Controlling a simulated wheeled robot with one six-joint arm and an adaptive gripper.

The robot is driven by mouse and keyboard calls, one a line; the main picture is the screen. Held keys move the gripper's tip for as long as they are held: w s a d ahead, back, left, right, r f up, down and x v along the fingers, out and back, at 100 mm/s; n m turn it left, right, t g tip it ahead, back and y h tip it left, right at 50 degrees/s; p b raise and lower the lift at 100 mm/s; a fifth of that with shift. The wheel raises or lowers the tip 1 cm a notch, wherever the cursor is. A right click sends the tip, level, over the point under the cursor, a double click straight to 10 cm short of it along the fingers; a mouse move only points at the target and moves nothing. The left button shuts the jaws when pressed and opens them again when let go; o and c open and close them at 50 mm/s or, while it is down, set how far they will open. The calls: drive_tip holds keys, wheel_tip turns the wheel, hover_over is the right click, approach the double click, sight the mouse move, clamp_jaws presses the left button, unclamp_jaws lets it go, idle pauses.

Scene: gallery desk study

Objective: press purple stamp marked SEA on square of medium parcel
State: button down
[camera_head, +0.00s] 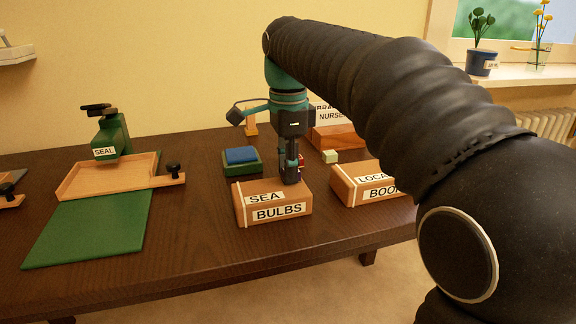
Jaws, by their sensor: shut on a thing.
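My gripper (291,178) points straight down at the back right of a brown parcel (245,216) labelled SEA and BULBS. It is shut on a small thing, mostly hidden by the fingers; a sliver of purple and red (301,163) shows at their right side. I take it to be the purple stamp, but its SEA marking cannot be read. The gripper's tip overlaps the parcel's top in the picture; I cannot tell whether the stamp touches it. The parcel's square is not visible, perhaps behind the gripper.
A parcel labelled LOCAL and BOOK (345,187) lies to the right, partly behind my arm. A blue ink pad (241,155) sits behind left. A pale block (330,156) and another parcel (338,138) stand behind. A wooden tray (90,185), green SEAL press (112,135) and green mat (85,232) are left.

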idle(0.4)
drive_tip(key=c, duration=0.8)
unclamp_jaws()
wheel_tip(320, 180, up, 12)
drive_tip(key=s+d+f+n+t, duration=0.2)
drive_tip(key=s+d+f+n, duration=0.3)
drive_tip(key=s+f, duration=0.2)
drive_tip(key=s+d+f+n+t, duration=0.1)
drive_tip(key=s+d+f+n, duration=0.4)
drive_tip(key=f, duration=0.5)
drive_tip(key=s+d+f+n+t, duration=0.2)
drive_tip(key=s+d+f+n, duration=0.2)
drive_tip(key=s+f, duration=0.4)
drive_tip(key=shift+s+d+f+n+t, duration=0.3)
drive_tip(key=shift+s+d+f+n, duration=0.1)
drive_tip(key=shift+d+f, duration=0.15)
